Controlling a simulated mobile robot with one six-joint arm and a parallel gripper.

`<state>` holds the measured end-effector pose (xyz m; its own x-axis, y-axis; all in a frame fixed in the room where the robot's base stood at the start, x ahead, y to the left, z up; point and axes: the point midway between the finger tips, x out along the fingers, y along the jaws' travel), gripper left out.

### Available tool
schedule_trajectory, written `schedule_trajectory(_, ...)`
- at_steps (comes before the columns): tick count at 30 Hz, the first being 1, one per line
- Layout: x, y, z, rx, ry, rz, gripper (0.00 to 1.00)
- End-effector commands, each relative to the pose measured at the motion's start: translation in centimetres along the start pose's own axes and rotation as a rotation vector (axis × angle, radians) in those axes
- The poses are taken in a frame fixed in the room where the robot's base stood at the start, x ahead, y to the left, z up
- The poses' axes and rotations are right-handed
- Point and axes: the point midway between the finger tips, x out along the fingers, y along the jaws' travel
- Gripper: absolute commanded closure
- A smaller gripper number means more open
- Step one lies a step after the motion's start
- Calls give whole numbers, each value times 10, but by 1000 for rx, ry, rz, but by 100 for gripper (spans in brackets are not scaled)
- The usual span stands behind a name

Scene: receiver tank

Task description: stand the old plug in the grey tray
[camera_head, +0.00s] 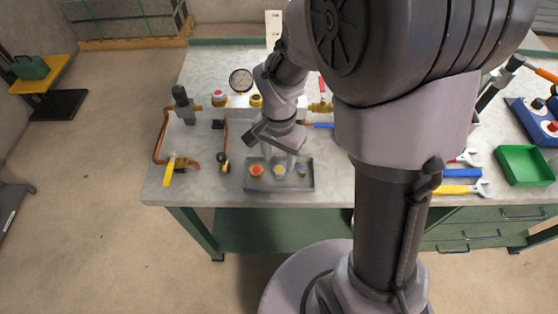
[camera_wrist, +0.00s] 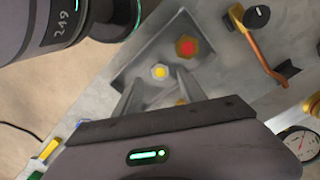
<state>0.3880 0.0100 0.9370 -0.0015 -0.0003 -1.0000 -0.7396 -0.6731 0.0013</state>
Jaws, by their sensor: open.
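The grey tray (camera_head: 267,187) lies near the front edge of the bench; it also shows in the wrist view (camera_wrist: 140,53). In it stand a red-topped plug (camera_head: 256,170), a pale yellow plug (camera_head: 279,171) in the middle and a blue-topped plug (camera_head: 302,172). I cannot tell which is the old plug. My gripper (camera_head: 279,161) points down over the tray, open and holding nothing. In the wrist view the pale yellow plug (camera_wrist: 160,71) shows between the fingertips, and the red plug (camera_wrist: 187,47) is just beyond. The blue-topped plug is not clearly seen there.
Behind the tray are a pressure gauge (camera_head: 240,80) and pipework with valves. A yellow-handled valve (camera_head: 174,170) on a copper pipe stands to the left. Wrenches and a green bin (camera_head: 524,165) lie to the right. My arm hides part of the bench.

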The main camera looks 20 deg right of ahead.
Motion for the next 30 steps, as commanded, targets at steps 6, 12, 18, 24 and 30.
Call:
schedule_trajectory(6, -66, -1, 0, 0, 3, -3, 52)
schedule_trajectory(12, -92, 1, 1, -7, 7, -12, 52)
schedule_trajectory(18, -172, 30, 42, -175, 117, -209, 52)
schedule_trajectory(24, -217, 69, 97, -383, 280, -397, 52)
schedule_trajectory(30, -222, 78, 111, -444, 330, -442, 52)
